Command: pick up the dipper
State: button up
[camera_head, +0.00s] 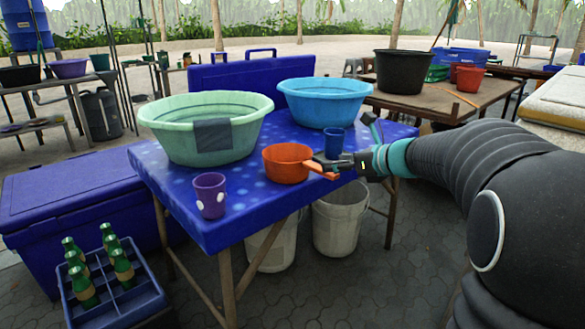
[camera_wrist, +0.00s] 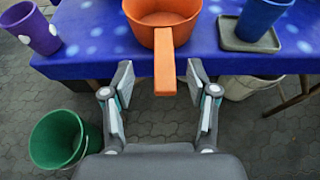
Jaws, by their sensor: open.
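The dipper is an orange round pot with a straight handle. In the head view the dipper (camera_head: 287,163) stands upright on the blue spotted table (camera_head: 215,225) near its front edge, with its handle pointing right to my gripper (camera_head: 338,162). In the wrist view the dipper (camera_wrist: 163,18) is at the top middle, and its handle extends past the table edge toward me. My gripper (camera_wrist: 160,85) is open, with one finger on each side of the handle's end and visible gaps between. In the head view the fingers partly overlap the handle.
A green basin (camera_head: 180,150) and a blue basin (camera_head: 325,108) stand farther back. Buckets (camera_head: 340,220) stand below the table.

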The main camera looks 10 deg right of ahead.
aim_at(317, 166)
jog(key=x, duration=0.4)
jog(key=shift+d+f+x, duration=0.15)
jog(key=shift+x, duration=1.15)
jog(key=shift+d+f+x, duration=0.1)
jog(key=shift+f+x, duration=0.05)
jog(key=shift+x, duration=1.15)
grip_shut()
